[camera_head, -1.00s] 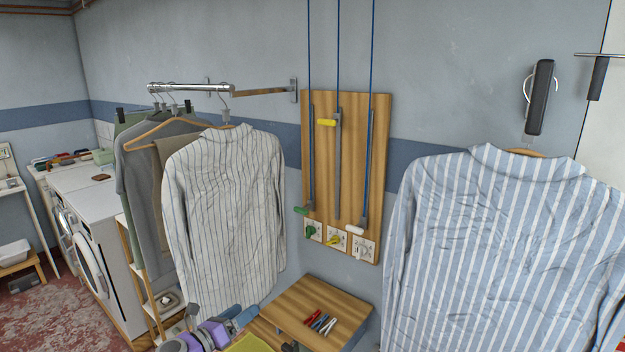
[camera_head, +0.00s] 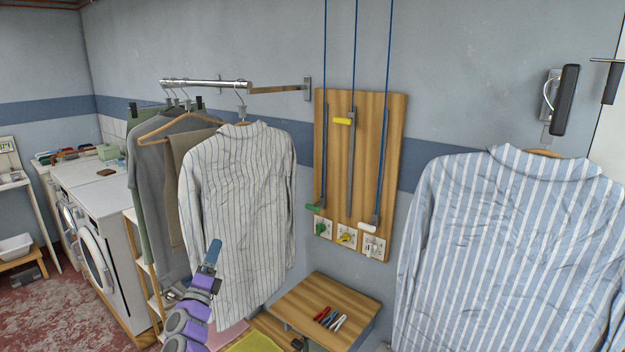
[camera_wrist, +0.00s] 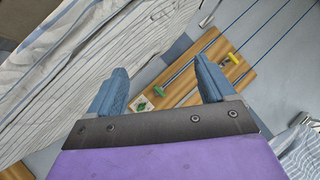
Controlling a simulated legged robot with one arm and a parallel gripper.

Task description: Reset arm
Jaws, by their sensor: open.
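My gripper (camera_head: 212,255) is raised in front of the white striped shirt (camera_head: 240,220) hanging on the wall rail, in the head view. In the wrist view my gripper (camera_wrist: 160,90) shows two blue fingers spread wide apart with nothing between them. The striped shirt (camera_wrist: 70,80) fills the left of that view. Beyond the fingers is the wooden wall board (camera_wrist: 205,75). I cannot tell whether the gripper touches the shirt.
A blue striped shirt (camera_head: 510,250) hangs at right. The wall board (camera_head: 367,150) carries cords and coloured handles. A wooden shelf (camera_head: 300,300) holds several pegs. Washing machines (camera_head: 105,230) stand at left. Red floor (camera_head: 60,310) is clear at lower left.

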